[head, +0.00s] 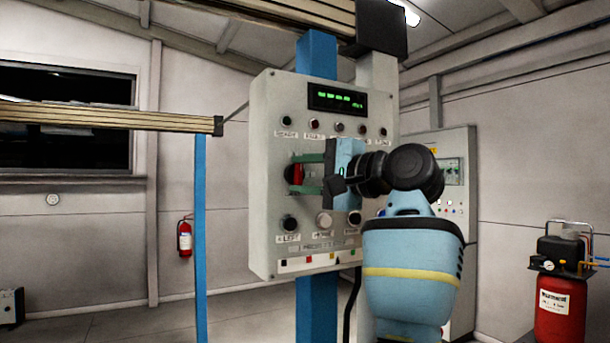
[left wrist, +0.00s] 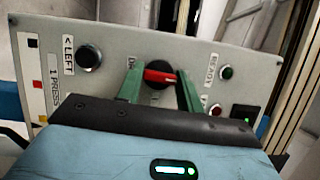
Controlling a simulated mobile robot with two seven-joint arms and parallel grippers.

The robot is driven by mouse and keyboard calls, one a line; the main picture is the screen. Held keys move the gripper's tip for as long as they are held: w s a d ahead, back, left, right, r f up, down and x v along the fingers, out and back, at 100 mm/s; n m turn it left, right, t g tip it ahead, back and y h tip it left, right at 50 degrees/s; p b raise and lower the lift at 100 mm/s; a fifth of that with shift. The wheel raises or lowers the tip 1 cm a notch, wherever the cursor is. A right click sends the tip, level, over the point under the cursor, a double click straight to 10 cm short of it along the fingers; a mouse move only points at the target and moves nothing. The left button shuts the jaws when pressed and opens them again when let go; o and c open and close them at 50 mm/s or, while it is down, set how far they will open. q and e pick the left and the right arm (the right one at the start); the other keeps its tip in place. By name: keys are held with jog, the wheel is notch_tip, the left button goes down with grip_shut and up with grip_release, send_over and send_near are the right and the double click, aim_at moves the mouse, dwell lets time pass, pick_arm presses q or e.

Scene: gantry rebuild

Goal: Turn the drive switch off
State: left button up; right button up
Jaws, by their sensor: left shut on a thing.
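The drive switch is a round black knob with a red handle (head: 297,174) on the front of the grey control panel (head: 262,215). In the left wrist view the red handle (left wrist: 160,76) lies roughly across the picture, between two green fingers. My left gripper (head: 308,172) is at the panel front, shut on the red handle, one finger on each side of it. Its blue body hides the panel to the right of the switch. The label by the knob is partly hidden, so I cannot read the switch position. My right gripper is not in view.
Lamps (head: 313,124) and a lit green display (head: 337,100) are above the switch. Push buttons, including a black one (head: 290,223), sit below it. A blue post (head: 317,300) carries the panel. A red compressor (head: 560,305) stands at the right and an extinguisher (head: 185,238) hangs at the left.

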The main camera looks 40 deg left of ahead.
pick_arm(q)
jog(key=shift+n, duration=0.4)
jog(key=o, duration=1)
jog(key=shift+w+d, duration=0.1)
jog(key=shift+d, duration=0.4)
jog(key=d, duration=0.4)
jog(key=d+b, duration=0.1)
jog(key=d, duration=0.1)
jog(key=shift+w+d, duration=0.3)
jog(key=shift+d, duration=0.1)
